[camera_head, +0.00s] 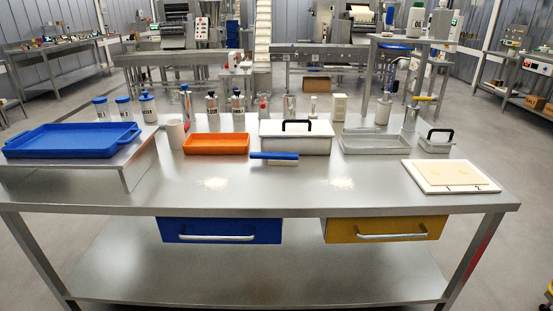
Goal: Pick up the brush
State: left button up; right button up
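A brush (274,157) with a blue top and a pale lower part lies on the steel table (260,196). It is near the middle, in front of a white box with a black handle. Nothing is seen touching or covering it from the front. Two patches of pale powder, a left one (212,183) and a right one (338,183), lie on the table in front of the brush. Neither of my grippers shows in the head view.
An orange tray (216,145) stands left of the brush, the white box (296,138) behind it, a grey tray (375,142) to the right. A blue tray (70,139) sits on a raised stand at left. A white board (450,177) lies at right. The front middle is free.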

aim_at(274, 158)
jog(key=u, duration=0.1)
jog(key=k, duration=0.35)
jog(key=z, duration=0.6)
jog(key=i, duration=1.25)
jog(key=u, duration=1.2)
